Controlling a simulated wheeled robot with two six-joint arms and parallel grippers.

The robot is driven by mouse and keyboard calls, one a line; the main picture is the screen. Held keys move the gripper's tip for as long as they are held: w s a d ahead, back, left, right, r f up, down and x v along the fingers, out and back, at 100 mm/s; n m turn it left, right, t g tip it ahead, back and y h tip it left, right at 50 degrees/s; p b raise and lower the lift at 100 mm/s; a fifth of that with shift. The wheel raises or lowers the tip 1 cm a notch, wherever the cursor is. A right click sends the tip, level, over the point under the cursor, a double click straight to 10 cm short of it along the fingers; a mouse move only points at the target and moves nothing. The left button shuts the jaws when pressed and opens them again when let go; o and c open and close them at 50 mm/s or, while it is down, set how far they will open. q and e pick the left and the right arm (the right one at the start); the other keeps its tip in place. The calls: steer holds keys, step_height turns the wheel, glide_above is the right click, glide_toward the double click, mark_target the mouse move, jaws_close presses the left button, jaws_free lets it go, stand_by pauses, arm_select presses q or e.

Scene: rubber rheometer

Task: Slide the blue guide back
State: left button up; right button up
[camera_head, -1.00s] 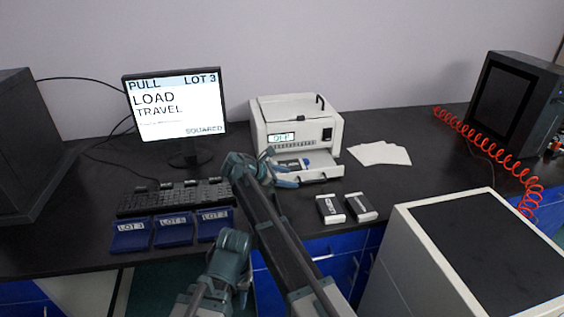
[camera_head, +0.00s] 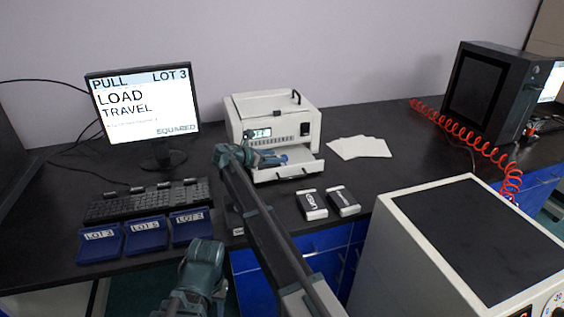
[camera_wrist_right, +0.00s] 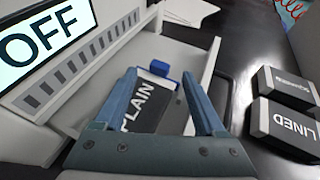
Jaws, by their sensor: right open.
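The blue guide (camera_wrist_right: 160,68) shows in the right wrist view as a small blue block in the open white drawer (camera_wrist_right: 170,50), at the far end of a dark block marked PLAIN (camera_wrist_right: 145,105). My right gripper (camera_wrist_right: 159,74) is open above the drawer, its fingers to either side of the guide and the block in the picture. Contact cannot be told.
Two blocks, one marked LINED (camera_wrist_right: 288,128), lie on the black table right of the drawer. White sheets (camera_head: 358,148) lie behind them. A monitor (camera_head: 145,105), keyboard (camera_head: 148,200) and blue lot trays (camera_head: 146,234) stand left. A large white cabinet (camera_head: 400,225) is at front right.

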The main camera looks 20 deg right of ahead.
mark_target(285, 156)
steer(key=shift+b+x, duration=0.6)
steer(key=shift+x, duration=1.65)
jaws_close()
